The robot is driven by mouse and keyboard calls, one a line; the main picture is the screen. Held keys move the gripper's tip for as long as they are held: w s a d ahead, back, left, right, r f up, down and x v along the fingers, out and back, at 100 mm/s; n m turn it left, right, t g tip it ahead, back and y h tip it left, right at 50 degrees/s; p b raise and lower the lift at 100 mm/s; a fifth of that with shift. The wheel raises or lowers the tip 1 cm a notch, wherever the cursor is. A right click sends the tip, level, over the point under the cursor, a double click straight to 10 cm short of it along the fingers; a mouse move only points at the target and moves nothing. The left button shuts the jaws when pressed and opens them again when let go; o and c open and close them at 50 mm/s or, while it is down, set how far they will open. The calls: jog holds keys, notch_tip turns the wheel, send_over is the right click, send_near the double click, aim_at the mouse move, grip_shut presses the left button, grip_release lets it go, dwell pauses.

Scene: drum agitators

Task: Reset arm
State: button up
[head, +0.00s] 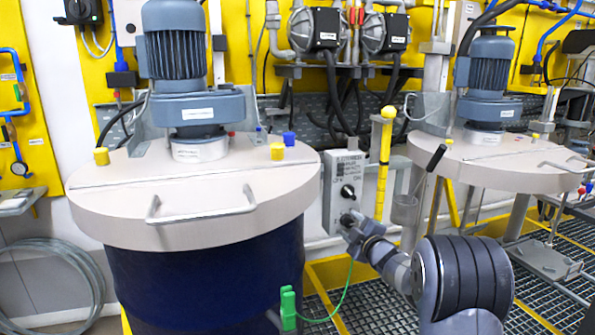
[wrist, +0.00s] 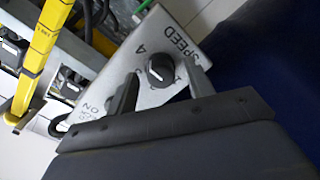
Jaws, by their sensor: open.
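My gripper (head: 352,226) is at the lower part of a grey control box (head: 338,205) beside the left drum. In the wrist view my gripper (wrist: 160,82) is open, with one finger on each side of a black SPEED knob (wrist: 160,69). No clear contact with the knob shows. The box face (wrist: 182,38) is tilted in this view. In the head view another black knob (head: 347,192) shows higher on the box, above my gripper. The lower knob is mostly hidden by my gripper there.
The left drum (head: 205,275) with its lid (head: 110,185) and motor (head: 175,45) stands close by. A yellow post (head: 382,165) rises behind my arm. A second lidded agitator (head: 490,160) stands at right. A green clamp (head: 288,308) with a cable is low in front.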

jog(key=n+b, duration=0.2)
jog(key=n, duration=0.2)
jog(key=shift+f, duration=0.15)
jog(key=shift+n+h+b, duration=0.3)
jog(key=shift+n+b, duration=0.55)
jog(key=shift+n, duration=0.95)
